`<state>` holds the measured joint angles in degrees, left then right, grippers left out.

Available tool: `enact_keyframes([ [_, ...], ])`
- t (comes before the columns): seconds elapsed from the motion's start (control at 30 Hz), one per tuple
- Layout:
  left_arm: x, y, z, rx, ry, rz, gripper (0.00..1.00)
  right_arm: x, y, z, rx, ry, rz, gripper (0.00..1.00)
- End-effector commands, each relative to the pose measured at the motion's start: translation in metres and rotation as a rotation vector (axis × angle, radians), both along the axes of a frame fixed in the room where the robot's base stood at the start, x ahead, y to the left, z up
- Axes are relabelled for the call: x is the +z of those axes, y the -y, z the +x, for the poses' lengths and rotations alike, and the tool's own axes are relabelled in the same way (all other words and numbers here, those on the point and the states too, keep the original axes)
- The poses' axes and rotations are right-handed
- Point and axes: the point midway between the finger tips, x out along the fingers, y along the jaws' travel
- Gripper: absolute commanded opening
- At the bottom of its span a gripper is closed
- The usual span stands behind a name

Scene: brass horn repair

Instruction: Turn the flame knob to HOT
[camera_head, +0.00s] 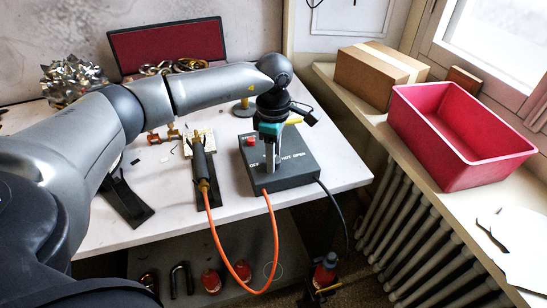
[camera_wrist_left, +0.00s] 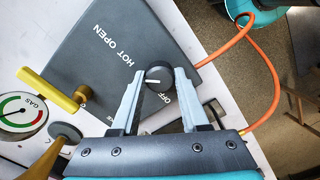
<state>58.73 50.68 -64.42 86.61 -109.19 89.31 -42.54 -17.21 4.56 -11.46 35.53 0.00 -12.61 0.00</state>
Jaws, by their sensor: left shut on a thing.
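The dark grey control box (camera_head: 300,168) sits on the white bench, and its top carries OFF, HOT and OPEN lettering. In the left wrist view the box (camera_wrist_left: 100,45) shows the black round flame knob (camera_wrist_left: 158,77) near its edge. A short white mark on the knob lies roughly sideways in that view; I cannot tell which label it points at. My left gripper (camera_head: 270,168) reaches down over the box. In the wrist view its two fingers (camera_wrist_left: 158,90) are shut on the knob from both sides. The gripper hides the knob in the head view. My right gripper is not in view.
A torch (camera_head: 203,165) with an orange hose (camera_head: 222,255) lies left of the box. A brass valve handle (camera_wrist_left: 50,90) and a gas gauge (camera_wrist_left: 20,115) are close to the gripper. A red bin (camera_head: 465,165) and a cardboard box (camera_head: 375,75) stand on the right sill.

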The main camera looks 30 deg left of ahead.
Motion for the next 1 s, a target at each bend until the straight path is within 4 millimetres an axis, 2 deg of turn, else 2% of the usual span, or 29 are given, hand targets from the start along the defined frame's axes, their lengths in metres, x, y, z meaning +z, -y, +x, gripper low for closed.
enact_keyframes([
  [0.4,0.0009,0.0005,0.0011,-0.256,0.005,-0.002,0.0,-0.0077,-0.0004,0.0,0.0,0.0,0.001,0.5],
  [1.0,0.0013,0.0006,0.0009,-0.32,0.003,-0.001,0.0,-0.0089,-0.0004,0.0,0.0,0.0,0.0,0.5],
])
